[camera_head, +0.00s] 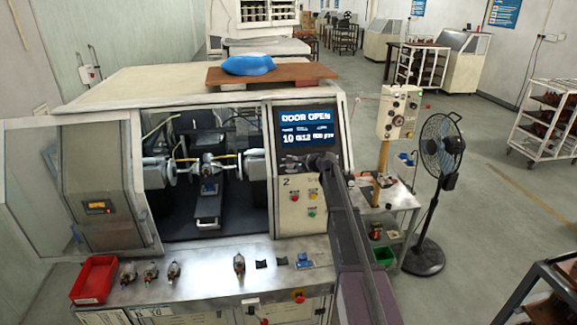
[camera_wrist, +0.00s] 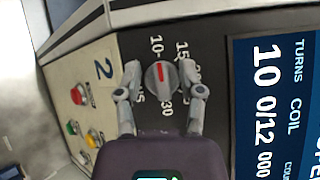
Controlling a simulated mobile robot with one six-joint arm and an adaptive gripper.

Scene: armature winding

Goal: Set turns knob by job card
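In the head view my gripper (camera_head: 316,161) is at the panel just under the display and hides the knob. The display (camera_head: 305,128) reads DOOR OPEN; in the wrist view the display (camera_wrist: 275,90) shows TURNS 10 and COIL 0/12. I cannot make out a job card.
Red, green and yellow buttons (camera_wrist: 77,95) sit beside the knob. The machine's door (camera_head: 100,195) stands open at left. A red bin (camera_head: 94,279) and several armatures (camera_head: 239,264) are on the front ledge. A fan (camera_head: 436,160) and a cart (camera_head: 385,200) stand at right.

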